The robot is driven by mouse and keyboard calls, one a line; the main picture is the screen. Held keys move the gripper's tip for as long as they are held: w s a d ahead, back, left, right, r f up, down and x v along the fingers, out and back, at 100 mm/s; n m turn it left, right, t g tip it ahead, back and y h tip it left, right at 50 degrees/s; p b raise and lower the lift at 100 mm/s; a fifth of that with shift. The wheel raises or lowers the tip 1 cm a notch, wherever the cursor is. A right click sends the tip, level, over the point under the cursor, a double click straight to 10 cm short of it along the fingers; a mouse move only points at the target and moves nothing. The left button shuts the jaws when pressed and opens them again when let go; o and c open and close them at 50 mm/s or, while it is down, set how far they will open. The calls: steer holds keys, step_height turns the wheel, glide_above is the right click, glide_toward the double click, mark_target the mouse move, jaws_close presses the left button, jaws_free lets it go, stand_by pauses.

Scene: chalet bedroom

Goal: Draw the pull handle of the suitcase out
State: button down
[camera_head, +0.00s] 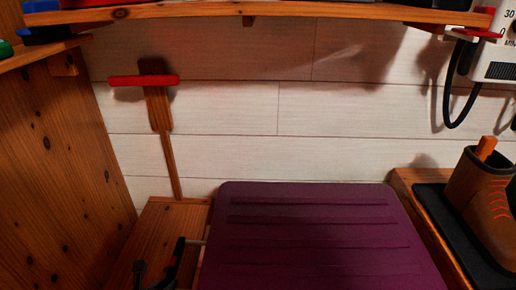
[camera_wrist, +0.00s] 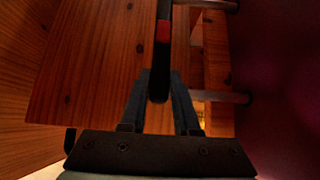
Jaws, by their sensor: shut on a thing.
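The purple suitcase (camera_head: 315,235) lies with its ribbed face up at the bottom of the head view. Its side fills the right of the wrist view (camera_wrist: 285,80). The pull handle (camera_head: 178,262) stands off the suitcase's left side, with a short metal rod showing. In the wrist view its black grip has a red button (camera_wrist: 163,32), and two rods (camera_wrist: 222,96) run right to the suitcase. My gripper (camera_wrist: 160,75) has a finger on each side of the black grip and is shut on it.
A wooden panel (camera_head: 50,150) stands at the left, and a wooden surface (camera_head: 155,225) lies beside the suitcase. A shelf (camera_head: 260,12) spans the top. A brown boot (camera_head: 480,195) stands on a black mat at the right. A red-topped wooden piece (camera_head: 158,105) is by the wall.

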steer(key=shift+w+a+f+b, duration=0.1)
steer(key=shift+a+b, duration=1.25)
steer(key=shift+a, duration=1.2)
steer(key=shift+w+a+b, duration=0.1)
steer(key=shift+a+b, duration=1.25)
steer(key=shift+a, duration=1.2)
steer(key=c, duration=0.6)
jaws_free()
steer(key=shift+a, duration=0.1)
steer(key=shift+c, duration=0.2)
steer(key=shift+s+r+p, duration=0.2)
steer(key=shift+r+p, duration=0.2)
steer(key=shift+p, duration=0.1)
steer(key=p+v, duration=0.4)
steer(key=p, duration=0.2)
steer(key=shift+s+r, duration=0.1)
steer(key=shift+r, duration=0.2)
steer(key=shift+s+r+p, duration=0.2)
steer(key=shift+s+p, duration=0.05)
steer(key=shift+p, duration=0.35)
steer(key=shift+s+f, duration=0.1)
steer(key=shift+s, duration=0.1)
